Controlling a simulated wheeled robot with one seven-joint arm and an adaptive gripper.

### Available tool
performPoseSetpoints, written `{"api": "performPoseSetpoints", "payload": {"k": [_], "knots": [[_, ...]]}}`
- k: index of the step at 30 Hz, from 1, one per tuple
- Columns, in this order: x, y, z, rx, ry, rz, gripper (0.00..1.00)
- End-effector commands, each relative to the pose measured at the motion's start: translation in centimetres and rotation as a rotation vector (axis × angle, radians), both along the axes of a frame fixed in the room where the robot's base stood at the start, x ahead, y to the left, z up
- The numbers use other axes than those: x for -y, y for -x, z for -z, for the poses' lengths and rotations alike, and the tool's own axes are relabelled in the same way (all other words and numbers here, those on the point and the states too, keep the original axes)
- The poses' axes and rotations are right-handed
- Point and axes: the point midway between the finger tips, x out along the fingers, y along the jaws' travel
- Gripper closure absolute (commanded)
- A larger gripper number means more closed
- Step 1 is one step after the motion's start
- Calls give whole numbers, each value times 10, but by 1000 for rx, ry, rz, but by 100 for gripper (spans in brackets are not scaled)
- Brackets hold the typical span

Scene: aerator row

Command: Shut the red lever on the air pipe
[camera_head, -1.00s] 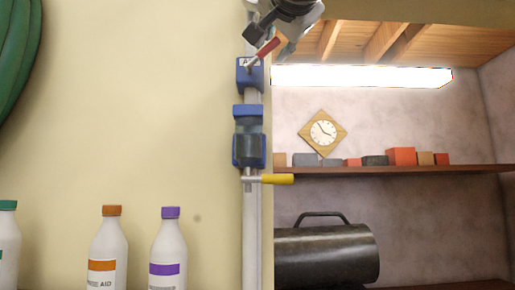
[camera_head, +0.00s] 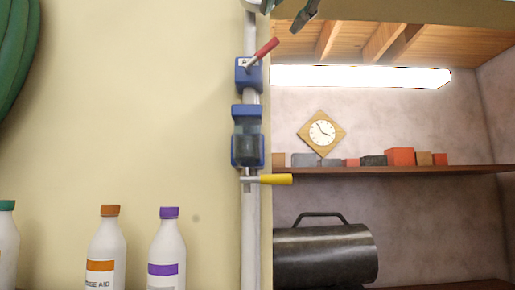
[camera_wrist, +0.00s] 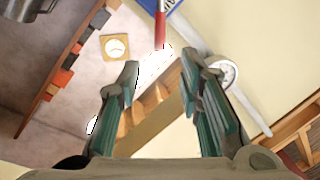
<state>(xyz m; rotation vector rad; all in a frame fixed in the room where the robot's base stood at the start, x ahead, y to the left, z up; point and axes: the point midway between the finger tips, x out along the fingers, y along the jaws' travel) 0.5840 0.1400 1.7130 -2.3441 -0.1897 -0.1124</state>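The red lever (camera_head: 267,48) sits on the upper blue valve (camera_head: 249,75) of the grey air pipe (camera_head: 251,220). It slants up and to the right, at an angle to the upright pipe. In the wrist view the red lever (camera_wrist: 160,28) shows beyond the fingertips, roughly in line with the gap between them. My gripper (camera_wrist: 160,63) is open and empty, its two fingers well apart. In the head view only part of my gripper (camera_head: 304,15) shows at the top edge, above and right of the lever, apart from it.
A yellow lever (camera_head: 272,179) sticks out right below the lower blue fitting (camera_head: 248,150). A round gauge (camera_wrist: 225,73) is beside the right finger in the wrist view. A shelf (camera_head: 400,170) with small blocks is at right; bottles (camera_head: 168,250) stand lower left.

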Motion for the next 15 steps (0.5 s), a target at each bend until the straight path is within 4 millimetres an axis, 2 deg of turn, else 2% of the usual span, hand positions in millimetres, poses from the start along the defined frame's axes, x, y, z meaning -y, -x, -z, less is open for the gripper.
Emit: {"api": "performPoseSetpoints", "payload": {"k": [4,12,15], "knots": [[1,8,1,0,0,0,67],[1,9,2,-1,0,1,67],[0,8,1,-5,13,1,90]]}}
